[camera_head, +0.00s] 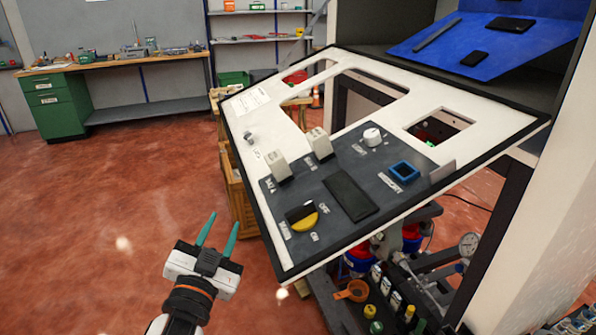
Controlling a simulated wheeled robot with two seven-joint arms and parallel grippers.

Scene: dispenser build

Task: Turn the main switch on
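The main switch (301,216) is a black knob on a yellow round base, at the lower left corner of the dark grey control plate (314,180). The word OFF stands to its upper right and ON to its lower right. I cannot tell for sure which word the knob points to. My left gripper (226,219) is left of the panel's lower left edge, apart from the switch and the panel. Its two green fingers are spread and point up the picture, with nothing between them. My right gripper is not in view.
The white panel (247,128) has a raised black rim and cut-out openings. Two light block-like switches (276,166) (319,143), a white knob (372,136) and a blue-framed square (404,171) sit on the plate. Pipes and a gauge (469,243) lie below. The red floor at left is clear.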

